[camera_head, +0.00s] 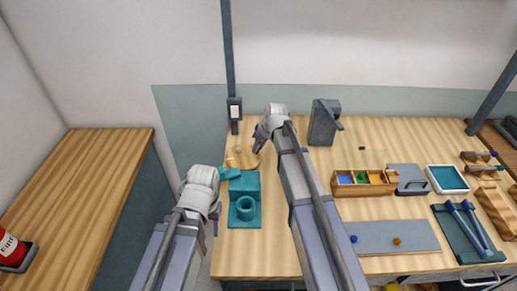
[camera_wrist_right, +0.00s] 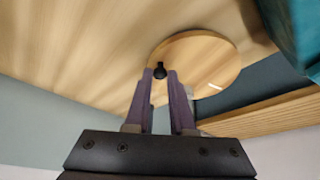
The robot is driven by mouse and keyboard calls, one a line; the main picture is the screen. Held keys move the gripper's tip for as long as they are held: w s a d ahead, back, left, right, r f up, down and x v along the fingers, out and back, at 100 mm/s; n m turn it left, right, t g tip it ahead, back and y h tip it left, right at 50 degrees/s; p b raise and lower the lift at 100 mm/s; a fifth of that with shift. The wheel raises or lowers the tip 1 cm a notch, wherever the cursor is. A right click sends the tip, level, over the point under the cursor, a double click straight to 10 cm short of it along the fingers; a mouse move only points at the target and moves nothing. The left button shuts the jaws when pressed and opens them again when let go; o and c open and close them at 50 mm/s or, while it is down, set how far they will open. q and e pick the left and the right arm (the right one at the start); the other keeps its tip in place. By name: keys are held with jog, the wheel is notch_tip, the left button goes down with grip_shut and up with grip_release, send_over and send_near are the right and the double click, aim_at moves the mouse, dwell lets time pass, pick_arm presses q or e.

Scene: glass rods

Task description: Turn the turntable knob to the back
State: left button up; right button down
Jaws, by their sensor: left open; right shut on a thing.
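The turntable (camera_wrist_right: 212,52) is a round light-wood disc. In the head view the turntable (camera_head: 240,162) lies at the back left of the table, partly behind my right gripper. Its small dark knob (camera_wrist_right: 160,71) sits near the disc's rim, between my right fingertips. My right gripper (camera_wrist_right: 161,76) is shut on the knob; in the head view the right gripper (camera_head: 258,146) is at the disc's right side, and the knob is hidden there. A short white mark (camera_wrist_right: 214,86) shows on the disc. My left gripper (camera_head: 216,222) is open and empty, left of a teal holder.
The teal holder (camera_head: 246,186) with a round cup stands in front of the turntable. A dark grey device (camera_head: 324,122) stands right of my right arm at the back. A wooden compartment box (camera_head: 362,190), grey board (camera_head: 405,237) and teal tray (camera_head: 447,166) lie further right.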

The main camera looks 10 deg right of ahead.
aim_at(245, 147)
jog(key=shift+w+n+g+y, duration=0.4)
jog(key=shift+w+n, duration=0.45)
jog(key=shift+n, duration=0.65)
jog(key=shift+w+a+n+g+y, duration=0.15)
jog(key=shift+w+n+y, duration=0.2)
jog(key=shift+n, duration=0.35)
jog(key=shift+w+a+n+g+y, duration=0.15)
jog(key=shift+w+n, duration=0.25)
jog(key=shift+n, duration=0.3)
jog(key=shift+w+a+n+g+y, duration=0.15)
jog(key=shift+w+a+n+g, duration=0.2)
jog(key=shift+n, duration=0.6)
jog(key=shift+w+a+n+g+y, duration=0.15)
jog(key=shift+w+n+g, duration=0.25)
jog(key=shift+n, duration=0.55)
jog(key=shift+w+a+n+g, duration=0.35)
jog(key=shift+a+n, duration=0.1)
jog(key=shift+n, duration=0.65)
jog(key=shift+a+n, duration=0.15)
jog(key=shift+n, duration=0.15)
jog(key=c, duration=0.8)
grip_release()
jog(key=shift+r, duration=0.1)
